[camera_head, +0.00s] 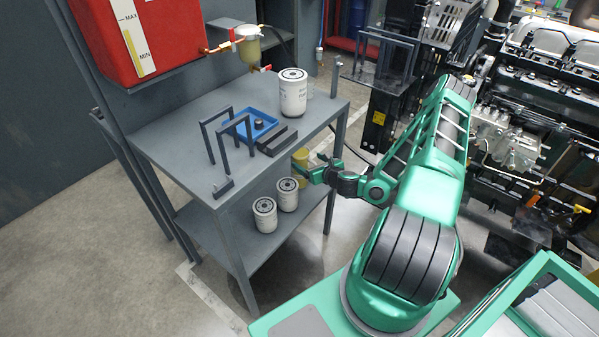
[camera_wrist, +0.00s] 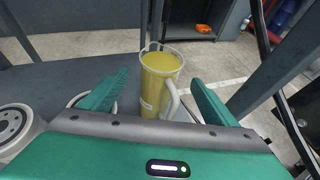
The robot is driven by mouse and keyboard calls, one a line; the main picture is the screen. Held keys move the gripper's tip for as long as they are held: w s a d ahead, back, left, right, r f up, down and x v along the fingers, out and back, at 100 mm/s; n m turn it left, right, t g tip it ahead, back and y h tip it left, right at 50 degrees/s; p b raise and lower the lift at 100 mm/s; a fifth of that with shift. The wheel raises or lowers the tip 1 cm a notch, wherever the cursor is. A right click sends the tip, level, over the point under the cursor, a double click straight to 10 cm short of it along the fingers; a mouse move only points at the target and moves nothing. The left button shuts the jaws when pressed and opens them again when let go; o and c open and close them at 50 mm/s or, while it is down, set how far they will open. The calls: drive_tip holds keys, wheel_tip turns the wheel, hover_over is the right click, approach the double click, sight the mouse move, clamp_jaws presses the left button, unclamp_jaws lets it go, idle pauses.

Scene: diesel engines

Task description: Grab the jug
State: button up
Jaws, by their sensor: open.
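The jug (camera_wrist: 158,84) is yellowish and clear-walled with a pale handle (camera_wrist: 173,96) on its right side in the wrist view. It stands upright on the lower shelf, ahead of my gripper (camera_wrist: 155,95), whose two green fingers are spread with the jug showing between and beyond them. In the head view, the jug (camera_head: 300,158) shows partly under the table top's edge, just left of my gripper (camera_head: 312,174). I cannot tell whether a finger touches it.
Two white filters (camera_head: 265,214) (camera_head: 287,194) stand on the lower shelf (camera_head: 225,238), left of the jug. A table leg (camera_head: 336,160) rises close to my gripper. The table top (camera_head: 180,130) is above, bearing a large filter (camera_head: 293,93) and a blue tray (camera_head: 257,117).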

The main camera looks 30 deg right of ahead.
sight(305, 158)
drive_tip(key=shift+x, duration=3.55)
drive_tip(key=shift+w+r, duration=0.1)
drive_tip(key=shift+r, duration=0.1)
clamp_jaws()
drive_tip(key=shift+r, duration=0.2)
drive_tip(key=shift+r, duration=1.55)
drive_tip(key=s, duration=1.7)
drive_tip(key=shift+s+a, duration=0.4)
drive_tip(key=shift+a, duration=0.05)
drive_tip(key=shift+s, duration=0.1)
